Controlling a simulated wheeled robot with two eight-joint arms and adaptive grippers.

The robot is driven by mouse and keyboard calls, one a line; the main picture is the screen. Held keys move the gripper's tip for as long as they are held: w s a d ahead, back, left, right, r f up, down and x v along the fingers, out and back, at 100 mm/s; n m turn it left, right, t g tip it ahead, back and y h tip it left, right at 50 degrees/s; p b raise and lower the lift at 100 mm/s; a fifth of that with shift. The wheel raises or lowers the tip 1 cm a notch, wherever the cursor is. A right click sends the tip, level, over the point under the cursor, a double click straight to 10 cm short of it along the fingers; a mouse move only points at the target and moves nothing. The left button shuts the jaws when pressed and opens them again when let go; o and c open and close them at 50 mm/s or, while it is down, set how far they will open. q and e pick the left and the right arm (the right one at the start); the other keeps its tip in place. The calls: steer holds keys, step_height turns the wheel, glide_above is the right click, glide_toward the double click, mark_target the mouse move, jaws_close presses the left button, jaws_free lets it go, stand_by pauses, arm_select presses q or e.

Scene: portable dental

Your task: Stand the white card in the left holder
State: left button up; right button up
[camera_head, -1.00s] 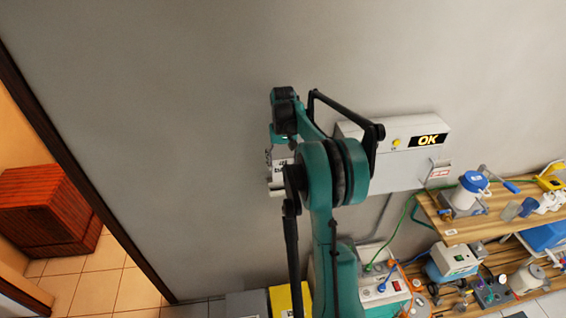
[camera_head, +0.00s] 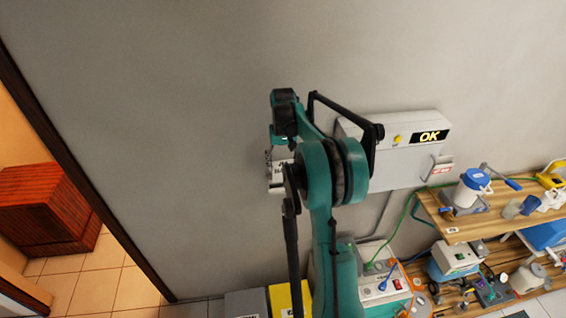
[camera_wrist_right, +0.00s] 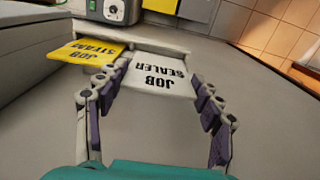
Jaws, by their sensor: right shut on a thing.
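A white card (camera_wrist_right: 158,76) with black lettering that reads JOB SEALER, upside down in the right wrist view, lies between my right gripper's fingertips (camera_wrist_right: 163,80). The gripper is shut on it. A yellow card (camera_wrist_right: 84,52) with similar lettering is just left of it, and a pale rail (camera_wrist_right: 150,44) runs along the far edges. I cannot tell whether the white card is seated there. In the head view, part of a white lettered piece (camera_head: 281,170) shows left of my right arm, which hides most of the gripper. The left gripper is not in view.
A grey wall box (camera_head: 385,165) with an OK sign and a small white holder (camera_head: 440,168) is right of my arm. Wooden shelves (camera_head: 470,231) with several devices stand farther right. The wall at left is bare, up to a doorway with a red-brown cabinet (camera_head: 45,210).

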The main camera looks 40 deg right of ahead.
mark_target(283, 171)
steer(key=shift+f+b, duration=0.8)
steer(key=shift+f, duration=0.5)
steer(key=shift+f+b, duration=0.6)
steer(key=shift+f, duration=0.1)
steer(key=o, duration=1.1)
